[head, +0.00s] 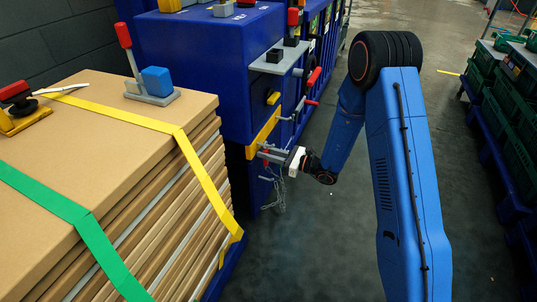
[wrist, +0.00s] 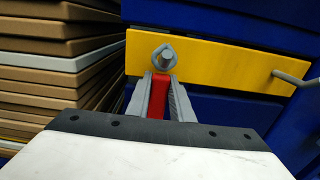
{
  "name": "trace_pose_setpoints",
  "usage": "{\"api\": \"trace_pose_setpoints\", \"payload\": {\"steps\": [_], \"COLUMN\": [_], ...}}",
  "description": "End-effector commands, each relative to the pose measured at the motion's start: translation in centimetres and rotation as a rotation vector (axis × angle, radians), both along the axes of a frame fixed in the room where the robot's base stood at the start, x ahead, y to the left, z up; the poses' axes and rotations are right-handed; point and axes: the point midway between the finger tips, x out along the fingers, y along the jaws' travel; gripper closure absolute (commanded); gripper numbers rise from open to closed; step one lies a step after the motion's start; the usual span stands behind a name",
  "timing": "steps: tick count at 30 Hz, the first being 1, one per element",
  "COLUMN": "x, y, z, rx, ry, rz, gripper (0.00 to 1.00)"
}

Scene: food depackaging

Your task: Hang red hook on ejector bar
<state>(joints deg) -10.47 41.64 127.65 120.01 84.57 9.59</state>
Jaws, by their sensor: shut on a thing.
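My gripper (wrist: 162,82) is shut on the red hook (wrist: 158,100), which shows between its two grey fingers in the wrist view. A grey metal ring or peg end (wrist: 165,57) shows just beyond the fingertips, in front of the yellow bar (wrist: 225,62). I cannot tell whether the hook's metal part is around that peg or only in front of it. In the head view my gripper (head: 264,151) is at the lower end of the yellow bar (head: 263,134) on the blue machine. The hook is mostly hidden there.
A grey peg (wrist: 290,78) sticks out on the bar's right side. A chain (head: 279,190) hangs below my gripper. A strapped cardboard stack (head: 130,135) stands close at left. Green crates (head: 505,110) are at far right, with clear floor (head: 300,245) between.

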Motion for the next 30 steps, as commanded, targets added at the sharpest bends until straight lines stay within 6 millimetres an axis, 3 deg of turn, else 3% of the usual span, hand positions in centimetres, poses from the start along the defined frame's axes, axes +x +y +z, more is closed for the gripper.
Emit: {"api": "trace_pose_setpoints", "payload": {"steps": [24,25,27,30], "x": [0.06,0.06,0.06,0.06], "y": [0.24,0.24,0.24,0.24], "z": [-0.37,-0.37,-0.37,-0.38], "rx": [0.001,0.001,0.001,0.001], "ry": [0.0,0.0,0.0,0.0], "rz": [0.001,0.001,0.001,0.001], "gripper": [1.0,0.73,0.58,0.58]}}
